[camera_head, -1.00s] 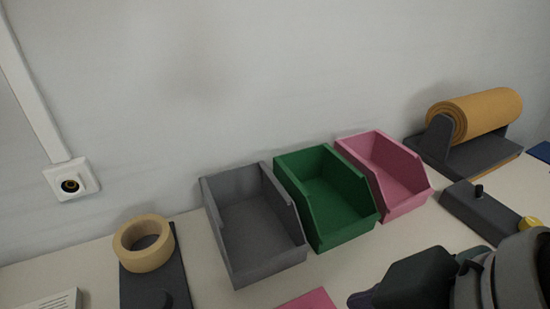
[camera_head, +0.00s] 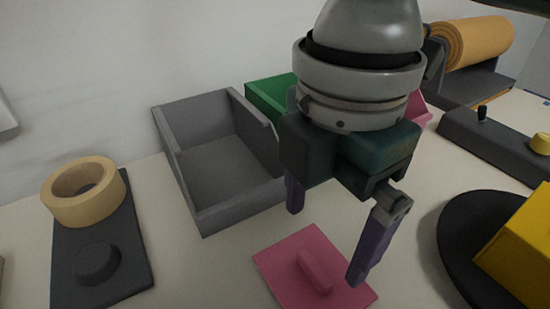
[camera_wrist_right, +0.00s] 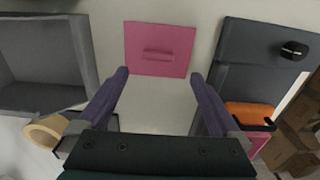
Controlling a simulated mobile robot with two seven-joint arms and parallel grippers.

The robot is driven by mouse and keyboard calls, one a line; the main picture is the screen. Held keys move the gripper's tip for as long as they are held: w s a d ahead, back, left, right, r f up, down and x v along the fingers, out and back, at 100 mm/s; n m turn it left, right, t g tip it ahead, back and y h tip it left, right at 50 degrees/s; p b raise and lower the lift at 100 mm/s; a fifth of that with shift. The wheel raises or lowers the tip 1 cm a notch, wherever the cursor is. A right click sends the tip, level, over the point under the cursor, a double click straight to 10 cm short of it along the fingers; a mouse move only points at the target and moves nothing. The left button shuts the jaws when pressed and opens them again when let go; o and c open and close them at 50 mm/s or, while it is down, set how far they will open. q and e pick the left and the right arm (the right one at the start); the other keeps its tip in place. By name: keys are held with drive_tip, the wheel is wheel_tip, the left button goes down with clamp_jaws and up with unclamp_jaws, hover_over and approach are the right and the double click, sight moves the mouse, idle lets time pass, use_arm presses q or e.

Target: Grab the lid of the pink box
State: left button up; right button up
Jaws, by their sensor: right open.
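The flat pink lid (camera_head: 280,257) with a raised bar handle lies on the table in front of the grey bin. In the right wrist view the lid (camera_wrist_right: 160,35) is at the top centre, beyond the fingertips. My right gripper (camera_head: 324,245) is open and empty, with its purple fingers pointing down above the lid. It also shows in the right wrist view (camera_wrist_right: 160,75). A pink bin (camera_head: 419,108) stands at the back, mostly hidden behind my right arm. My left gripper is out of view.
A grey bin (camera_head: 203,221) and a green bin (camera_head: 268,92) stand near the wall. A tape roll (camera_head: 84,191) sits on a dark base at left. A yellow box (camera_head: 522,245) stands on a black round plate (camera_head: 455,230) at right. Bare table surrounds the lid.

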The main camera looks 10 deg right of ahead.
sight(315, 266)
use_arm(q)
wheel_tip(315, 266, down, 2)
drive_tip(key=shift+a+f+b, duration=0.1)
drive_tip(key=shift+b, duration=0.85)
use_arm(e)
wheel_tip(315, 266, down, 8)
drive_tip(key=shift+w+d+f, duration=0.1)
drive_tip(key=shift+w, duration=0.05)
drive_tip(key=c, duration=1.4)
drive_tip(key=shift+r, duration=0.25)
